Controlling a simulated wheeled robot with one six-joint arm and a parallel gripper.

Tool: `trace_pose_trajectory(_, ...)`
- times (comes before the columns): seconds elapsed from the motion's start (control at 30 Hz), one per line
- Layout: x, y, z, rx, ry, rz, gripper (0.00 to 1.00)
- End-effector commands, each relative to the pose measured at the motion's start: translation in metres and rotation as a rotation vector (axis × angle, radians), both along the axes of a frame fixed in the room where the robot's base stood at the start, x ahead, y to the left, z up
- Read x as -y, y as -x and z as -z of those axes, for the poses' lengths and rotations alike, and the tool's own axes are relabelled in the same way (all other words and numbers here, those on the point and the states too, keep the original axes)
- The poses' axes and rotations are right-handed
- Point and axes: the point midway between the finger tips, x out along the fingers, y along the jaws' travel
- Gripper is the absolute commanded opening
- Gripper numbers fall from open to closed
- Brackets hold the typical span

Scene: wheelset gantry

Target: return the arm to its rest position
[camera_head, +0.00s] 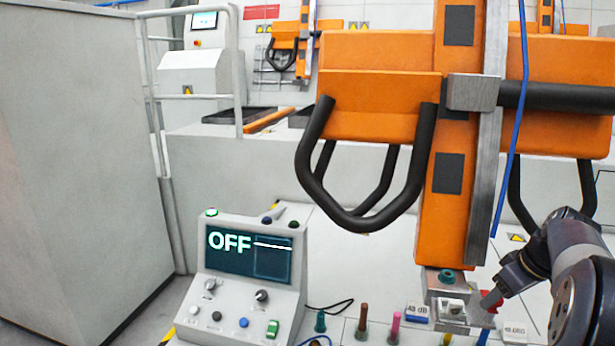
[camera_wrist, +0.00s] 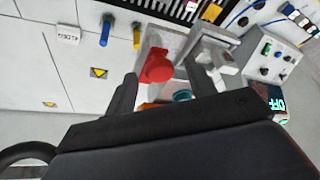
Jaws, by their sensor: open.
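My arm (camera_head: 570,270) reaches in from the right edge in the head view, bent and dark grey. My gripper (camera_head: 506,284) is at its far end, beside the metal fixture (camera_head: 447,302) at the foot of the orange gantry column. It looks small and is partly hidden there, but it is open. In the wrist view a dark finger stands near a red knob (camera_wrist: 156,67) and a grey metal bracket (camera_wrist: 212,55). I see nothing held. The dark body of my gripper covers the lower half of that view.
The orange gantry (camera_head: 450,190) with black bent bars (camera_head: 313,160) stands close to my arm. A control console (camera_head: 248,275) reads OFF. Several coloured pegs and small labels stand on the pale surface in front. A large grey cabinet (camera_head: 75,150) fills the left.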

Motion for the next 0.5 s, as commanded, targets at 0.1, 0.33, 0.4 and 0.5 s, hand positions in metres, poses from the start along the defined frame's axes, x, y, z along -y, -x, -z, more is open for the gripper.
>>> trace_pose_trajectory(0.1, 0.001, 0.0, -0.001, 0.0, -0.001, -0.088, 0.52)
trace_pose_trajectory(0.33, 0.007, 0.008, -0.024, 0.003, 0.004, -0.143, 0.52)
trace_pose_trajectory(0.4, 0.008, 0.011, -0.031, 0.002, 0.002, -0.143, 0.52)
trace_pose_trajectory(0.5, 0.01, 0.013, -0.038, 0.001, 0.002, -0.143, 0.52)
